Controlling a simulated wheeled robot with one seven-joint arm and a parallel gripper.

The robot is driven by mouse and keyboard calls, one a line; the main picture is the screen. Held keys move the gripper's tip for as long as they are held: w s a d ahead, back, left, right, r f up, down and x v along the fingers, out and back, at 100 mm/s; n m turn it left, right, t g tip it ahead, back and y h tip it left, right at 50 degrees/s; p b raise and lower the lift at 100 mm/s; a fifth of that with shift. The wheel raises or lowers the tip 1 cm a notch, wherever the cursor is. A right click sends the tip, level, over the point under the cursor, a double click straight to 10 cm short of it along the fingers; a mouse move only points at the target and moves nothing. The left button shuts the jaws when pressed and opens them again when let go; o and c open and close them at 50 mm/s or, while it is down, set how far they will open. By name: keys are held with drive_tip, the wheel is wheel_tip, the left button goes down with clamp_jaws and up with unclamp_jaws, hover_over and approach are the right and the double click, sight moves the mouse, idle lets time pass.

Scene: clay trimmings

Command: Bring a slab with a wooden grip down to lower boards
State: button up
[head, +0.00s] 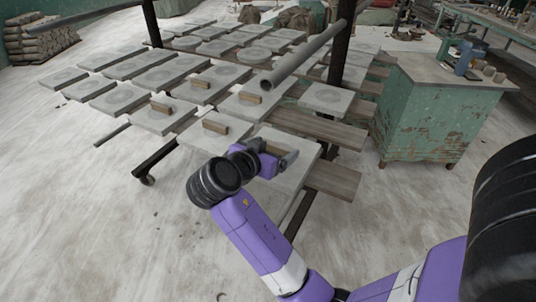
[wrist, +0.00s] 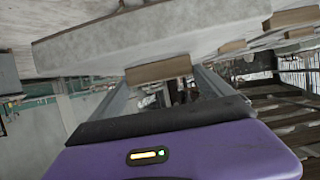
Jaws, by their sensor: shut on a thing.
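My gripper (head: 278,158) is over the nearest pale grey slab (head: 302,176) at the front of the rack. In the wrist view the gripper is shut on the wooden grip (wrist: 158,69) of a grey slab (wrist: 150,35), with a finger on either side. In the head view my wrist hides this grip and part of the slab. I cannot tell whether the slab touches the boards beneath. Brown boards (head: 333,179) stick out bare on the right side of the rack. Other slabs carry wooden grips, one just behind to the left (head: 214,127).
Many grey slabs lie in rows on the rack behind. A grey tube (head: 305,57) slants across above them, near a dark post (head: 341,55). A worn green cabinet (head: 435,115) stands to the right. The pale floor (head: 110,235) is open at the front left.

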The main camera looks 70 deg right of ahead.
drive_tip(key=d, duration=0.5)
drive_tip(key=shift+s+f, duration=0.15)
drive_tip(key=shift+f, duration=0.05)
drive_tip(key=shift+d+f+b, duration=0.2)
drive_tip(key=shift+f+b, duration=0.05)
drive_tip(key=shift+b, duration=0.25)
drive_tip(key=shift+a+f+b, duration=0.1)
drive_tip(key=shift+f+b, duration=1.2)
drive_tip(key=shift+f, duration=0.3)
drive_tip(key=shift+f+b, duration=0.3)
drive_tip(key=shift+f, duration=0.05)
drive_tip(key=o, duration=1.8)
drive_tip(key=shift+f, duration=0.15)
drive_tip(key=shift+b+v, duration=0.35)
drive_tip(key=shift+v, duration=3.6)
